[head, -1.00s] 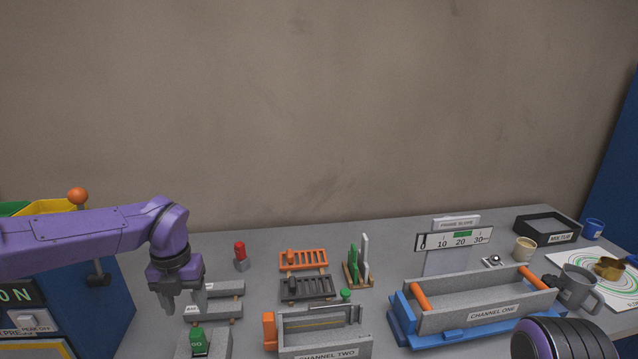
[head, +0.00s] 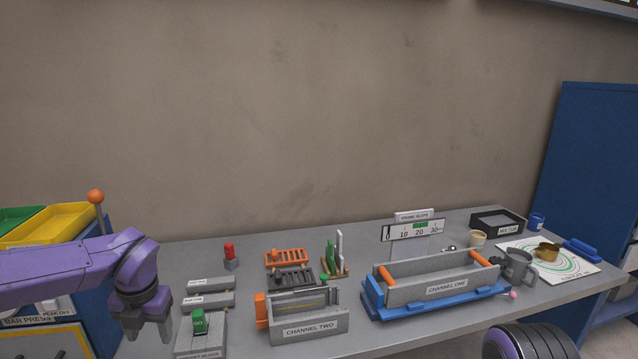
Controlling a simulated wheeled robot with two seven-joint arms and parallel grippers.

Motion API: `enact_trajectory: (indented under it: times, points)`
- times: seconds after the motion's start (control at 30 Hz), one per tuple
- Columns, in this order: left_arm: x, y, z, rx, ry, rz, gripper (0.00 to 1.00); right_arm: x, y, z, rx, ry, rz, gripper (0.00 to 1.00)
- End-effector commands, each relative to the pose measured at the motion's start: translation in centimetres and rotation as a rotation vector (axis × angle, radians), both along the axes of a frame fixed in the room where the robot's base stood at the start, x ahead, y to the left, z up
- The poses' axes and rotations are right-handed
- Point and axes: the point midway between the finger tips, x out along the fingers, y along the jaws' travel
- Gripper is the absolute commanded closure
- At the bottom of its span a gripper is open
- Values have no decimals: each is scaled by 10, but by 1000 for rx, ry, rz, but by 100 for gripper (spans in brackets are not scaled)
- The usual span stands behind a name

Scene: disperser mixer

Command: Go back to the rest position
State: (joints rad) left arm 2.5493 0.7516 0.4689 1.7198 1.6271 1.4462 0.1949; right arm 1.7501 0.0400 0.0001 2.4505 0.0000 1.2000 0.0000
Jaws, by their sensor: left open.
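My left gripper (head: 146,337) hangs from the purple arm at the lower left of the head view. Its fingers point down and are open, with nothing seen between them. It is left of the grey block with the green GO piece (head: 199,322) and apart from it. Of my right arm only a dark, purple-ringed part shows at the bottom right; its gripper is out of view.
The grey table holds the channel two box (head: 308,322), the channel one trough (head: 441,282) on a blue base, orange and dark racks (head: 287,257), a grey mug (head: 517,266) and a black tray (head: 497,221). A blue cabinet (head: 588,160) stands right. An orange-knobbed lever (head: 96,197) stands left.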

Motion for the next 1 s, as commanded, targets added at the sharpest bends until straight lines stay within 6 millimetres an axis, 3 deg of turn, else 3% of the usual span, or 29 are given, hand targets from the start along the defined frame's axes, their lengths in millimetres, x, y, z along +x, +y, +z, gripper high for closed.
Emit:
enact_trajectory:
  times: [0.17,0.37,0.47,0.57,0.67,0.8,0.9,1.0]
  points:
    - [3,15,-13,166,-29,-148,40,0,0,-1,-1,-1,0,57]
    - [0,30,-58,468,-3,-468,40,0,0,-8,-1,-1,0,57]
    - [-8,30,-97,643,48,-725,40,0,0,-14,0,0,0,57]
    - [-31,18,-160,815,135,-1116,40,0,0,-26,0,0,0,57]
    - [-76,-5,-233,899,226,-1571,40,0,0,-38,-1,-1,0,57]
    - [-166,-33,-315,835,313,-2110,40,1,0,-53,0,0,0,57]
    - [-233,-39,-352,717,366,-2366,40,1,0,-62,0,0,0,57]
    - [-281,-34,-374,615,440,-2487,40,1,0,-69,0,0,0,57]
